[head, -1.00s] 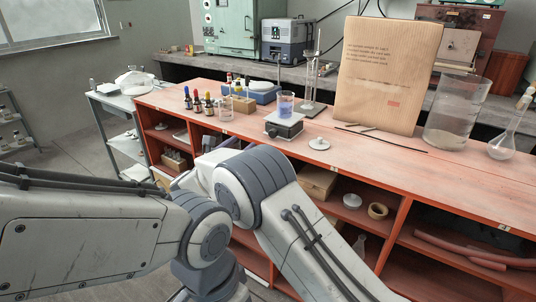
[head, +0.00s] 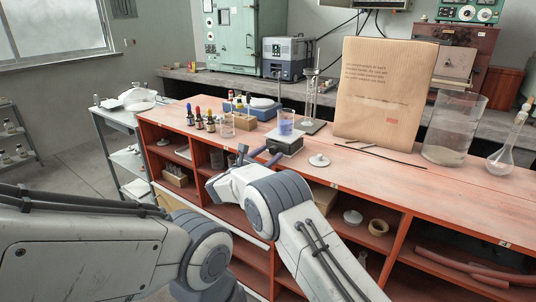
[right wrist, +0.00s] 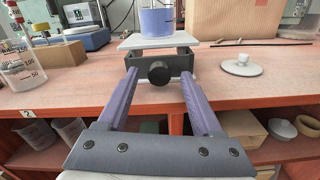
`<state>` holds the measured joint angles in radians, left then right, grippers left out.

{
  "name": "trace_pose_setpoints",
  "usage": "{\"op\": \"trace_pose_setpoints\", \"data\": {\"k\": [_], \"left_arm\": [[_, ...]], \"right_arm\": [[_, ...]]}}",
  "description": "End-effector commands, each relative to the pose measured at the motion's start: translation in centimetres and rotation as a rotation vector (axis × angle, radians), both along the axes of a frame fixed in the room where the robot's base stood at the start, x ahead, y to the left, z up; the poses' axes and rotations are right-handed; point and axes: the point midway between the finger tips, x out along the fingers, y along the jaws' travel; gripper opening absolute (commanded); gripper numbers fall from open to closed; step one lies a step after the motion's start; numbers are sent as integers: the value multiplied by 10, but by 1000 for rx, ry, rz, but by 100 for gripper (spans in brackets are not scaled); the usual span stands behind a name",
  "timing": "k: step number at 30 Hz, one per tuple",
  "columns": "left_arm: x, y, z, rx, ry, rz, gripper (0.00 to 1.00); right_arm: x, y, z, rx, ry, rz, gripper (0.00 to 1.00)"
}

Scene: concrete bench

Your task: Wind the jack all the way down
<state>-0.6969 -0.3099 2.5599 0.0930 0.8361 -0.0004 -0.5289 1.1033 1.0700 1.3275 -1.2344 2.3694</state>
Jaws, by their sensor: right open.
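The jack (head: 287,146) stands near the front edge of the red bench, with a dark body and a pale top plate (right wrist: 128,41). A beaker of blue-violet liquid (head: 286,126) stands on the plate. A gap shows between plate and body in the right wrist view. The jack's round black knob (right wrist: 159,73) faces my right gripper (head: 262,156). In the right wrist view, the gripper's open violet fingers (right wrist: 159,76) lie left and right of the knob, apart from it. I cannot tell whether the tips reach its depth. My left gripper is out of view.
A white lidded dish or stand (head: 319,161) lies right of the jack. Dropper bottles (head: 199,122) and a small beaker (head: 227,127) stand left. A paper bag (head: 385,95), a large beaker (head: 453,130) and a flask (head: 506,157) stand right.

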Motion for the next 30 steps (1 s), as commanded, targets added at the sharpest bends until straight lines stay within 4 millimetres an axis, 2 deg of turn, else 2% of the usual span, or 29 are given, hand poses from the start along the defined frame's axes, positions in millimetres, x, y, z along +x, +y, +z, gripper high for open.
{"op": "trace_pose_setpoints", "data": {"k": [5,6,11,20,30], "left_arm": [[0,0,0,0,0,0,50],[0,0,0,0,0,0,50],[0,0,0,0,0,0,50],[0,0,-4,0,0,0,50],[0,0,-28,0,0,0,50]], "right_arm": [[0,0,0,0,0,1,67],[0,1,0,0,0,1,63],[0,1,0,0,0,1,2],[0,1,-2,-18,14,1,0],[0,1,-4,-171,125,1,0]]}}
